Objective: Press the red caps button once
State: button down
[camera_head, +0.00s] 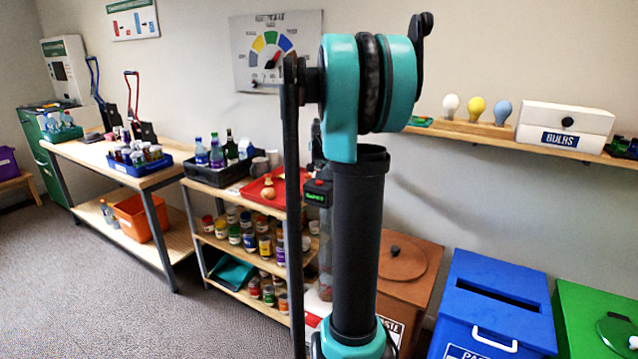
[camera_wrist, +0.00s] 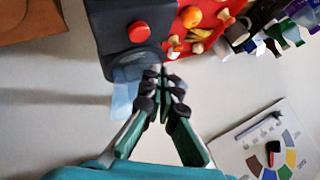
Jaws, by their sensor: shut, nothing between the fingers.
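The red button (camera_wrist: 139,31) sits on a dark box (camera_wrist: 112,14) at the top of the wrist view. In the head view the dark box (camera_head: 317,197) shows beside my arm, with the small red button (camera_head: 319,183) on top and a green-lit display too small to read. My gripper (camera_wrist: 163,76) is shut and empty in the wrist view. Its fingertips appear just below and to the right of the button in the picture; I see no contact with it.
A red tray (camera_head: 249,192) with food items lies close to the box; it also shows in the wrist view (camera_wrist: 189,20). A dark crate of bottles (camera_head: 203,175) stands left of it. A brown bin (camera_head: 423,292) and a blue bin (camera_head: 480,330) stand right of my arm.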

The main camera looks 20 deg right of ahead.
aim_at(319, 182)
jog(key=shift+f, duration=1.55)
jog(key=shift+f, duration=0.15)
jog(key=shift+f, duration=0.3)
jog(key=shift+f, duration=0.45)
dwell(0.9)
dwell(0.3)
jog(key=shift+r, duration=0.9)
jog(key=shift+r, duration=0.1)
jog(key=shift+r, duration=2.4)
